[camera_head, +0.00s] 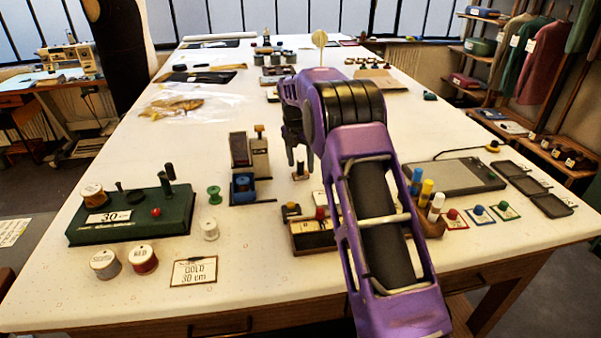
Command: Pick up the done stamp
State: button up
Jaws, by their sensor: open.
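My gripper (300,158) points down over the middle of the table, its jaws apart. A small stamp-like piece with a dark top and pale base (300,173) stands just below or behind the fingertips; I cannot tell if they touch it. No readable label marks the done stamp, so I cannot tell which piece it is. Other small knobbed pieces, one dark with a yellow front (291,211) and one red-topped (320,214), are at a brown wooden tray (312,242). My purple arm hides part of the table to the right of the gripper.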

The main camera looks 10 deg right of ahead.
aim_at(301, 160)
grip_shut()
dwell(0.3)
notch_tip(301, 160, up, 10)
jog(key=shift+r+p, duration=0.1)
jog(key=shift+p, duration=0.5)
jog(key=c, duration=0.6)
grip_release()
jog(key=shift+c, duration=0.2)
grip_shut()
